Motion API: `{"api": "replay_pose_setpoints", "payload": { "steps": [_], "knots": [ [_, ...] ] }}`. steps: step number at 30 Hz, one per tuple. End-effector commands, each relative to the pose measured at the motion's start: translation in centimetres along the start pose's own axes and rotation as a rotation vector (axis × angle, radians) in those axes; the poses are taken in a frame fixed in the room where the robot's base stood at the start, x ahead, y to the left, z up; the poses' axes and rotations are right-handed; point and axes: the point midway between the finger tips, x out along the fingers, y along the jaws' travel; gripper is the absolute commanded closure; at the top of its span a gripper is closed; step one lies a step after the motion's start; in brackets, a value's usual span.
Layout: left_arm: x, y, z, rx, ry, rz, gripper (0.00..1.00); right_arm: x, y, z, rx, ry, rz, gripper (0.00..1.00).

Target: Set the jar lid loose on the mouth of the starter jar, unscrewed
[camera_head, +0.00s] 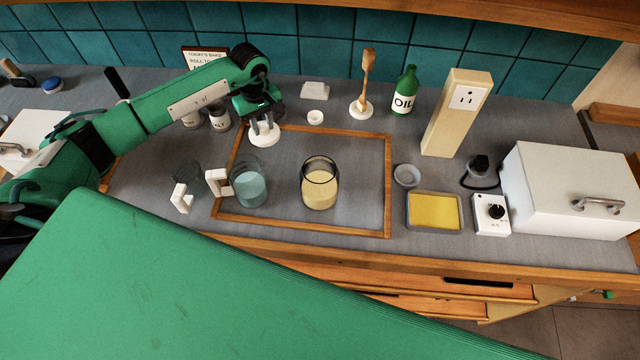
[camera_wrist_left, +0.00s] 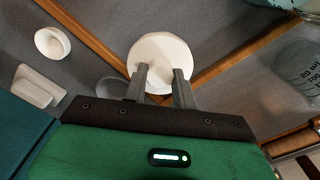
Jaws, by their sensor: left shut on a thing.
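The starter jar (camera_head: 320,190) is a clear glass jar with cream-coloured contents, standing upright inside the wooden frame on the counter. Its mouth is open. My left gripper (camera_head: 262,120) is shut on the white round jar lid (camera_head: 264,136), behind and to the left of the starter jar. In the left wrist view the lid (camera_wrist_left: 165,50) shows as a white disc at the fingertips of the left gripper (camera_wrist_left: 160,82). The lid is apart from the jar; its height above the counter is hard to tell. My right gripper is not in view.
A handled jug (camera_head: 250,188) of bluish liquid stands left of the starter jar. A small white dish (camera_head: 315,117), a brush (camera_head: 367,75) on a stand and an oil bottle (camera_head: 404,98) stand behind. A yellow tray (camera_head: 433,228) lies to the right. The counter right of the jar inside the frame is clear.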

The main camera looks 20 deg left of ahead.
Motion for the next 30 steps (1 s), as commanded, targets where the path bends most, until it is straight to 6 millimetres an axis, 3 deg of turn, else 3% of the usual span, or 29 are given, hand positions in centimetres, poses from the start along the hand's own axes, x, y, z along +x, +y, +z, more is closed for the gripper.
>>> {"api": "replay_pose_setpoints", "payload": {
  "steps": [5,18,30],
  "knots": [
    [-0.6,0.0,0.0,0.000,0.001,0.001,1.00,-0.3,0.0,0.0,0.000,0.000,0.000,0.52],
    [-4.7,0.0,0.0,0.001,0.000,0.000,1.00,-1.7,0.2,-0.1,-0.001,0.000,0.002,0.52],
    [-5.2,0.0,0.2,0.001,-0.001,0.001,1.00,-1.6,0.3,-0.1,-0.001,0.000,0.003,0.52]
  ]
}}
